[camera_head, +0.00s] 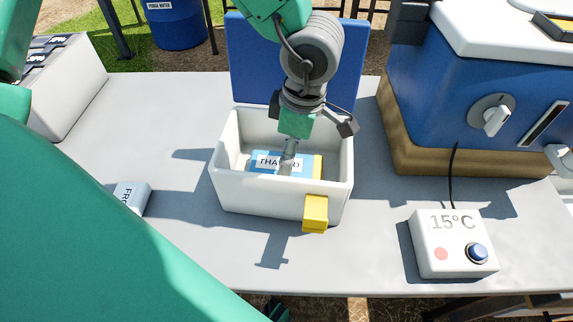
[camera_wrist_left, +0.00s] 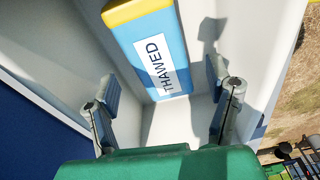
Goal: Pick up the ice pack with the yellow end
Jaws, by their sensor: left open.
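The blue ice pack with the yellow end (camera_head: 318,166) lies inside a white open box (camera_head: 258,197), its label reading THAWED. The yellow end points right in the head view. In the left wrist view the pack (camera_wrist_left: 163,62) shows its yellow end at the top. My left gripper (camera_head: 312,146) reaches down into the box over the pack. Its fingers (camera_wrist_left: 165,100) are spread apart, with the pack's lower end showing between and beyond them; no grip on it shows. My right gripper is not in view.
The box has a yellow latch (camera_head: 315,212) in front and a raised blue lid (camera_head: 240,60) behind. A control box reading 15°C (camera_head: 450,245) and a blue cooler (camera_head: 440,90) stand right.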

